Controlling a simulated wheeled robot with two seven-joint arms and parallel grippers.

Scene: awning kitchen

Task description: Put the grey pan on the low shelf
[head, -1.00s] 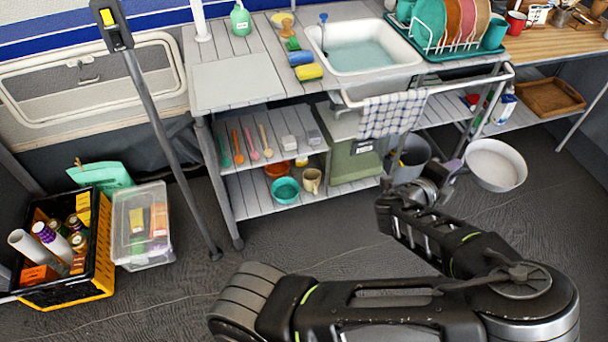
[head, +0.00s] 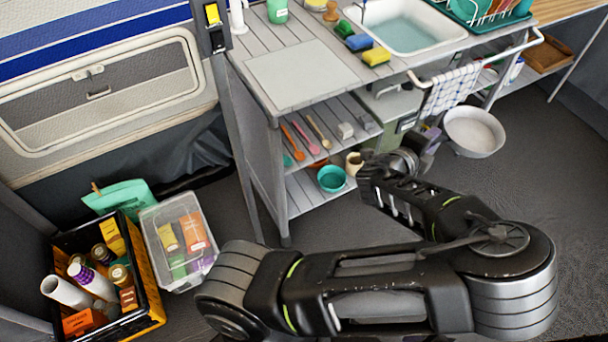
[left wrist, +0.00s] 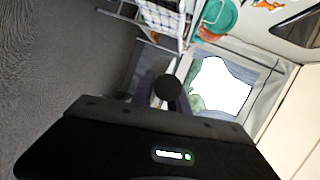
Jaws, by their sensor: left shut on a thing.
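The grey pan (head: 474,129), a round pan with a pale inside, is in the air in the head view, in front of the counter and just right of the checked towel. My left gripper (head: 430,143) is shut on it at its left side; the handle is mostly hidden by the gripper. The low shelf (head: 304,194) is the bottom slatted board under the counter, left of the gripper. A teal bowl (head: 331,178) and a cream mug (head: 354,163) stand on it. My right gripper is not in view.
The shelf above holds spoons (head: 318,131) and small containers. A checked towel (head: 452,88) hangs on the counter rail. A grey post (head: 238,150) stands left of the shelves. A black crate (head: 145,318) and clear box (head: 178,238) stand on the floor at left.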

